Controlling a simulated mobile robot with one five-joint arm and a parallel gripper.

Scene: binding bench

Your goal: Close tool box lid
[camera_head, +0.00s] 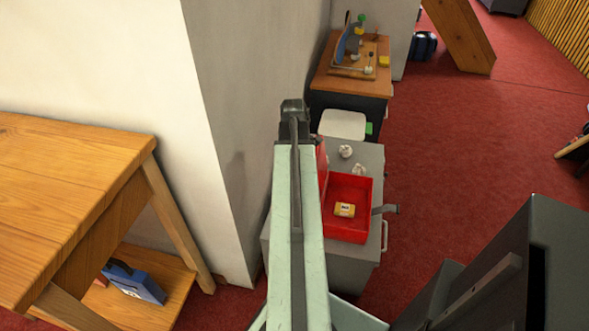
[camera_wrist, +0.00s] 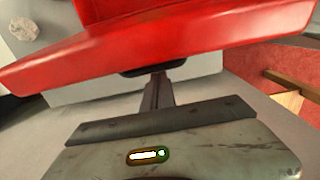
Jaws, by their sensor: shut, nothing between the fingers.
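The red tool box (camera_head: 368,190) stands open on a grey cabinet, with a yellow item (camera_head: 345,210) inside. Its raised lid (camera_head: 322,165) is on the left side, mostly hidden behind my arm. In the wrist view a broad red part of the tool box (camera_wrist: 190,48) crosses the top, tilted, with a dark piece under its edge. My gripper (camera_wrist: 159,76) is shut and empty, its tips close to that red edge; I cannot tell whether they touch.
White crumpled balls (camera_head: 346,151) lie on the grey cabinet top (camera_head: 372,157) behind the box. A dark grey bar (camera_head: 385,209) sticks out at the box's right. A wall (camera_head: 235,100) rises close on the left, beside a wooden table (camera_head: 60,190).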

